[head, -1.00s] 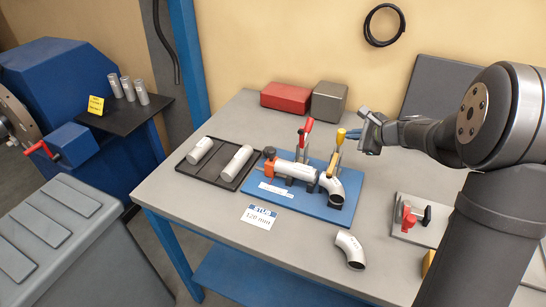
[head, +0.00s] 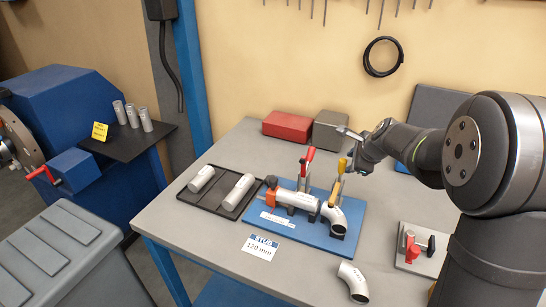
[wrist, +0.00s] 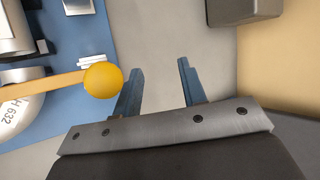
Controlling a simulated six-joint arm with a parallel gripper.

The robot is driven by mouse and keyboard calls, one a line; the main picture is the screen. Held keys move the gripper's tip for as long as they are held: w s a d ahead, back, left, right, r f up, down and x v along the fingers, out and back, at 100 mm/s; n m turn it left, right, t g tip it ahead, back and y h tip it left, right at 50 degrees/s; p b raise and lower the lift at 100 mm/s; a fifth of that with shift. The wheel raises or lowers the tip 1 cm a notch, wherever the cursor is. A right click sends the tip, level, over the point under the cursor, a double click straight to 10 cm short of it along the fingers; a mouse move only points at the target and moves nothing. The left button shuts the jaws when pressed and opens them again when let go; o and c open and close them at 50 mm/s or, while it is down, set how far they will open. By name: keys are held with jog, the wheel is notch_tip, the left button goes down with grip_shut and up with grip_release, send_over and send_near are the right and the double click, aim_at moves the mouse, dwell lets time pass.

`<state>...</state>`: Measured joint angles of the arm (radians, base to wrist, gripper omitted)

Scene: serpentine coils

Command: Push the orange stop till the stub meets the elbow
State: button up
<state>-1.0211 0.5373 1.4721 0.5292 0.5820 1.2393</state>
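The stub (head: 296,200), a straight silver pipe, lies in the fixture on a blue board (head: 262,216). The orange stop (head: 270,194) is at its left end. The silver elbow (head: 336,222) is at its right end, curving toward the front; whether they touch cannot be told, as clamp parts cover the joint. A red-handled clamp (head: 307,160) and a yellow-handled clamp (head: 341,166) stand upright behind. My gripper (head: 352,150) is open and empty, just behind and right of the yellow handle. In the wrist view my gripper (wrist: 158,78) has its fingers apart, with the yellow knob (wrist: 103,80) left of them.
A black tray (head: 213,205) with two tubes is left of the board. A loose elbow (head: 353,281) and a red-handled tool on a plate (head: 412,250) lie in front and right. Red (head: 287,126) and grey (head: 330,130) boxes stand behind. A label card (head: 262,246) lies in front.

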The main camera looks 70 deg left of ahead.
jog(key=s+a+r+n+t+y, duration=0.1)
jog(key=s+a+r+n+t, duration=0.1)
jog(key=s+a+r+n, duration=0.3)
jog(key=s+a+r+n+t+y, duration=0.1)
jog(key=a+r+n+t, duration=0.15)
jog(key=r+n, duration=0.35)
jog(key=m+g+h, duration=0.5)
jog(key=m+h, duration=0.5)
jog(key=m, duration=0.3)
send_over(273, 179)
jog(key=f, duration=0.6)
jog(key=shift+s, duration=0.3)
jog(key=shift+w+f, duration=0.15)
jog(key=shift+w, duration=0.05)
notch_tip(273, 179, down, 9)
jog(key=shift+w+r, duration=0.1)
jog(key=shift+r, duration=0.05)
grip_shut()
